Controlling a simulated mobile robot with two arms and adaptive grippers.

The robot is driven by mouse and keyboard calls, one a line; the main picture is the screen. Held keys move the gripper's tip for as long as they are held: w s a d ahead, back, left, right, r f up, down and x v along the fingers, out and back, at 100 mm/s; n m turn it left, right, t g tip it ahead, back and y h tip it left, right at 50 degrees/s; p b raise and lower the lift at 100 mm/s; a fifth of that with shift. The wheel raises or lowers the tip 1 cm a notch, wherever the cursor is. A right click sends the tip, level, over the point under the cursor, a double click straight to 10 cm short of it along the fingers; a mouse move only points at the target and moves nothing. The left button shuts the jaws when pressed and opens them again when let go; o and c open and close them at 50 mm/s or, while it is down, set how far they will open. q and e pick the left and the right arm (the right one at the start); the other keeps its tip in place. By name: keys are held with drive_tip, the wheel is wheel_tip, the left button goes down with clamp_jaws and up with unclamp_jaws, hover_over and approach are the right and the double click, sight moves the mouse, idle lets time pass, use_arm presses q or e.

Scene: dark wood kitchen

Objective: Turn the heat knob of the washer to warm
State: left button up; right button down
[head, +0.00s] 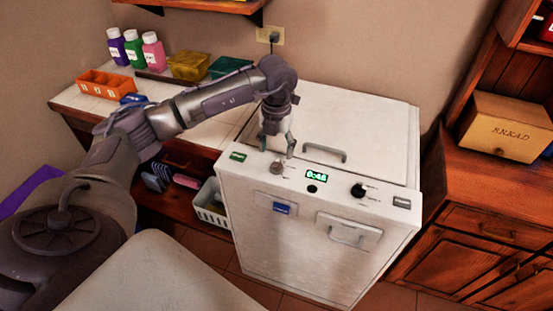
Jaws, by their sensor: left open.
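The white washer (260,230) stands in the middle of the head view, with its lid closed. Its sloped control panel carries a silver knob (277,167) on the left, a lit green display (317,176) in the middle and a black knob (358,190) on the right with small marks beside it. The marks are too small to read, so I cannot tell which knob is the heat knob. My left gripper (277,148) is open and points down just above and behind the silver knob. I cannot tell whether it touches it. My right gripper is not in view.
A counter left of the washer holds several bottles (134,50), an orange tray (105,84) and yellow and green boxes. A white basket (211,207) stands beside the washer. A wooden cabinet with a bread box (505,125) is on the right. A lid handle (323,152) sticks up behind the panel.

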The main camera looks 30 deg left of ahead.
sight(277, 163)
use_arm(q)
wheel_tip(277, 163, down, 6)
drive_tip(key=shift+p, duration=0.45)
drive_tip(key=c, duration=1.2)
